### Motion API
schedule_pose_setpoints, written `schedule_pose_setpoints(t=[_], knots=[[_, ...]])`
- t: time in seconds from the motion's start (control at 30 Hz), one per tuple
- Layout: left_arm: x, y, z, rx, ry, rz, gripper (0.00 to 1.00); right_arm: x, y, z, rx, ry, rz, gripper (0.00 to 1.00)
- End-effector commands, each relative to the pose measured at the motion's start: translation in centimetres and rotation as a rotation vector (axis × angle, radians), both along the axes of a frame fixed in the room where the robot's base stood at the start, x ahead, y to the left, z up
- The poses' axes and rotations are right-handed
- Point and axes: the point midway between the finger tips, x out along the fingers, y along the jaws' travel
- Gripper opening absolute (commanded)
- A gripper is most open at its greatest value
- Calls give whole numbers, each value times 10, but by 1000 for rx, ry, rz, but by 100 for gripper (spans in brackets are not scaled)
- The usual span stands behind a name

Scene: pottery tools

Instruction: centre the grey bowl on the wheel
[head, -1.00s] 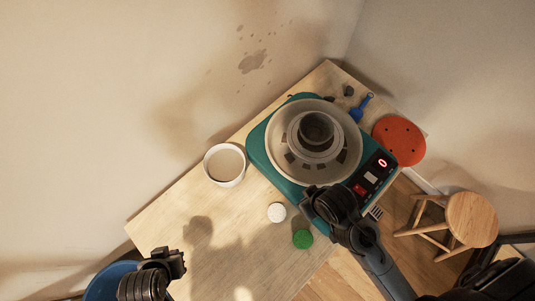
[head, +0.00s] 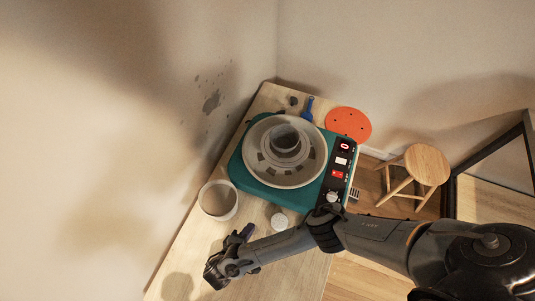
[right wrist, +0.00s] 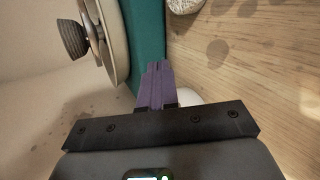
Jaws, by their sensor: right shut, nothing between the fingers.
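The grey bowl (head: 285,137) stands upright on the wheel (head: 270,175), near the middle of its pale round pan. I cannot tell its exact offset from centre. In the right wrist view the grey bowl (right wrist: 73,40) shows sideways at upper left, beside the wheel's rim (right wrist: 115,40). My right gripper (head: 247,231) is below and left of the wheel in the head view, apart from the bowl. Its purple fingers (right wrist: 157,80) are shut and empty. My left gripper is outside the head view.
A white pot (head: 218,201) stands left of the teal wheel housing (head: 240,176). A white round piece (head: 279,221) lies near my right forearm. A blue-handled tool (head: 308,108) and an orange disc (head: 348,124) are behind. A wooden stool (head: 427,164) stands at right.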

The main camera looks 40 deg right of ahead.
Motion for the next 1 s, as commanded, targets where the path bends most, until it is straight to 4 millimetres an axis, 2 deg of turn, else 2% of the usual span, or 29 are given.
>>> schedule_pose_setpoints(t=[0.03, 0.1, 0.2, 0.3, 0.4, 0.6, 1.0], knots=[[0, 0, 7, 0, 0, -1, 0, 29, -24, 19, -102, -90, 4, 0], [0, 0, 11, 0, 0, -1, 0, 58, -50, 37, -209, -193, 6, 0], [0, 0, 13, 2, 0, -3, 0, 86, -75, 59, -311, -297, 8, 0], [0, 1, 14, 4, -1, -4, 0, 103, -90, 73, -369, -359, 8, 0], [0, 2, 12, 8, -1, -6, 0, 111, -100, 79, -395, -389, 7, 0], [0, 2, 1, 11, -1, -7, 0, 122, -121, 78, -400, -394, 5, 0], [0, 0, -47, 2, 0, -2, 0, 154, -184, 74, -398, -390, 5, 0]])
